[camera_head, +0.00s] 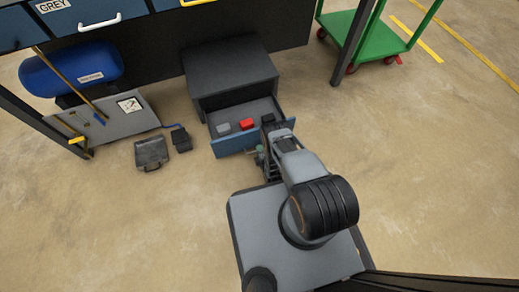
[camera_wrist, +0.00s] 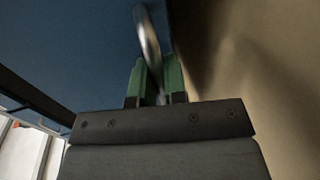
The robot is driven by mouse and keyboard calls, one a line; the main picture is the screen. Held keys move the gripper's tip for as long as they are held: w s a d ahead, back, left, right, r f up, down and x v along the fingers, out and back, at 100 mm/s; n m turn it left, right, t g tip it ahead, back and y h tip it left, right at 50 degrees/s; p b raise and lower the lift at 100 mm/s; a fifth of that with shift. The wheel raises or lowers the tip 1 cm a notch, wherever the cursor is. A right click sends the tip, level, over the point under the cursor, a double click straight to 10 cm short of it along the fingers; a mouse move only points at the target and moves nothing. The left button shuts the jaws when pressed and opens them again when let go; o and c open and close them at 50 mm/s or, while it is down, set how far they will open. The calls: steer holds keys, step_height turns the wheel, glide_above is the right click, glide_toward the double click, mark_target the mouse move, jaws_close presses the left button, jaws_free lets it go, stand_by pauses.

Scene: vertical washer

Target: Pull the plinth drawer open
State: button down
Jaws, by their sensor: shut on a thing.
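The plinth drawer (camera_head: 231,144) has a blue front and stands out from the dark low cabinet (camera_head: 228,70). Inside it lie a grey block (camera_head: 223,127), a red block (camera_head: 247,124) and a dark block (camera_head: 268,118). In the wrist view the blue drawer front (camera_wrist: 75,45) fills the upper left, with a curved metal handle (camera_wrist: 147,30) on it. My gripper (camera_wrist: 154,68) has green fingers shut on that handle. In the head view my gripper (camera_head: 262,155) is at the right part of the drawer front, partly hidden by my arm.
A blue tank (camera_head: 70,70) and a grey panel box (camera_head: 105,118) stand at the left. A dark case (camera_head: 151,153) and a small black object (camera_head: 181,138) lie on the floor. A green cart (camera_head: 365,38) is at the upper right. The floor on the right is clear.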

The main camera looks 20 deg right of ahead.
steer(key=c, duration=1.2)
jaws_free()
steer(key=shift+s, duration=0.1)
